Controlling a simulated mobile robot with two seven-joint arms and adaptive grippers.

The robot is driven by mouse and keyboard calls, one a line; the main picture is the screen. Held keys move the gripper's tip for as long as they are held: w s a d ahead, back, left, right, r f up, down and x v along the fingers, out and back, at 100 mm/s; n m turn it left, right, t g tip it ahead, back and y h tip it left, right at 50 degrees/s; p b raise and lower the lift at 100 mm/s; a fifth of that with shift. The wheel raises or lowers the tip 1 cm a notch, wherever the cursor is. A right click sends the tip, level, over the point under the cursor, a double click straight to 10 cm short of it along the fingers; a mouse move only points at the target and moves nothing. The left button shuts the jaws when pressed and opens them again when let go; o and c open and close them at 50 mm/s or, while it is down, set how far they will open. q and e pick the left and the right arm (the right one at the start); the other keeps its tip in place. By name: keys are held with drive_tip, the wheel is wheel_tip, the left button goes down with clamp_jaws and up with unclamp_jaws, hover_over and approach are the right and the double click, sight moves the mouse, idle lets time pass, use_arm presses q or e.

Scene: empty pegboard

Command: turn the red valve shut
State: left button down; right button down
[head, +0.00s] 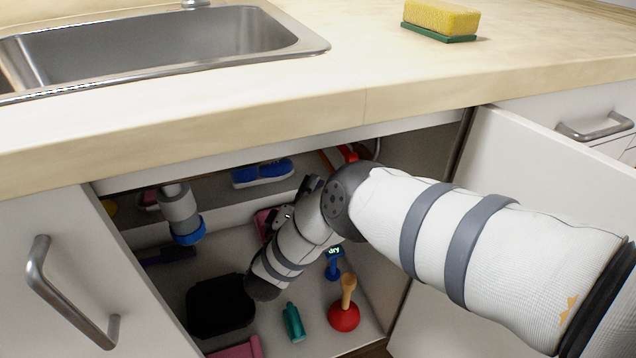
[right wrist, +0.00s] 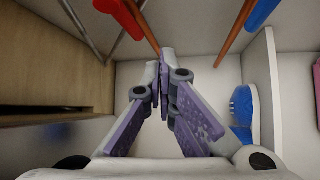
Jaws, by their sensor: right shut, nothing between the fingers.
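The red valve handle (right wrist: 122,16) shows at the top left of the right wrist view, on a copper-coloured pipe. In the head view a red part of it (head: 348,153) shows inside the open cabinet under the sink, just above my right arm's joint. My right gripper (right wrist: 166,58) is shut and empty, its fingertips together below and to the right of the red handle, apart from it in the picture. In the head view the gripper (head: 309,188) is mostly hidden by my arm. My left gripper is not in view.
A blue handle (right wrist: 262,12) sits on a second pipe to the right. The cabinet holds a drain pipe (head: 179,207), a plunger (head: 344,316), a green bottle (head: 293,322) and a black item (head: 219,306). The open door (head: 530,180) stands right.

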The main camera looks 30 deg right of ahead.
sight(344, 149)
drive_tip(key=shift+w+d+r+p, duration=0.15)
drive_tip(key=shift+d+p, duration=0.1)
drive_tip(key=shift+d, duration=1.2)
drive_tip(key=shift+w+d+p, duration=0.1)
drive_tip(key=shift+d+p, duration=0.1)
drive_tip(key=shift+d, duration=1.25)
